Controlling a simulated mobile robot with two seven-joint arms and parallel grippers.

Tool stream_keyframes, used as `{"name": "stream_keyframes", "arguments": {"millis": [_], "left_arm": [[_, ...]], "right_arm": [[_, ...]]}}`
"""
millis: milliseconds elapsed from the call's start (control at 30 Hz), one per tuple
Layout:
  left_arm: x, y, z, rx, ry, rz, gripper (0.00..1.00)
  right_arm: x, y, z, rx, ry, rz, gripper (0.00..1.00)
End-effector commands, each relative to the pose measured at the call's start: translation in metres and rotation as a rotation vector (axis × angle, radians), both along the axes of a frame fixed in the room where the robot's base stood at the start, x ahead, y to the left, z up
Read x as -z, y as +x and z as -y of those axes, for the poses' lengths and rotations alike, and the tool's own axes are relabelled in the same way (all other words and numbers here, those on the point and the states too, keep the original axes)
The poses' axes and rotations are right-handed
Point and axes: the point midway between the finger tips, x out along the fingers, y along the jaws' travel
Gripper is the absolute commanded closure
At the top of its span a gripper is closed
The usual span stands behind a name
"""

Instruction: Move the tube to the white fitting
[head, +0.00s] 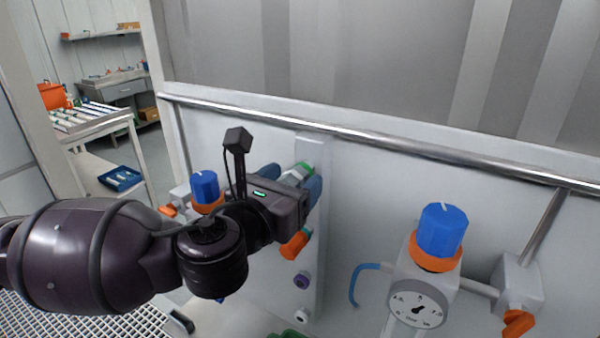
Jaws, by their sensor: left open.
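The white fitting (301,316) is a small round port low on the pale vertical strip. My left gripper (293,181) is open near the top of that strip, its blue fingers on either side of a pale grey piece with a green collar (305,168). This piece may be the tube's end; the gripper hides much of it, and I cannot tell if the fingers touch it. A short curved blue tube (355,287) hangs left of the gauge. A purple fitting (302,280) sits above the white one. My right gripper is out of view.
A pressure gauge (417,304) with a blue knob (442,231) stands at right, with an orange lever (518,322) beyond. Another blue knob (204,187) stands behind my left arm. A metal rail (380,139) crosses the panel. The panel face between strip and gauge is fairly clear.

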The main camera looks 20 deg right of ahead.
Motion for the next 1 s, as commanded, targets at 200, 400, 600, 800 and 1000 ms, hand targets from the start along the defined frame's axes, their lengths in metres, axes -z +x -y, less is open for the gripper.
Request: {"name": "stream_keyframes", "arguments": {"millis": [200,400,600,800,1000], "left_arm": [[-0.0001,0.0001,0.0001,0.0,0.0,0.0,0.35],[-0.0002,0.0001,0.0001,0.0,0.001,0.001,0.35],[-0.0002,0.0001,0.0001,0.0,0.0,0.0,0.35],[-0.0001,0.0,0.0001,0.0,0.0,0.001,0.5],[-0.0002,0.0001,0.0001,0.0,0.0,0.001,0.81]], "right_arm": [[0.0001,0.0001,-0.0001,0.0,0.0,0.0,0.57],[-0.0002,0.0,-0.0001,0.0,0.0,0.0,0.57],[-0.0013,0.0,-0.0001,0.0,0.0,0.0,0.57],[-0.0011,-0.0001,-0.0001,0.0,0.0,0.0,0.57],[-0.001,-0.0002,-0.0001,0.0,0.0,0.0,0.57]]}}
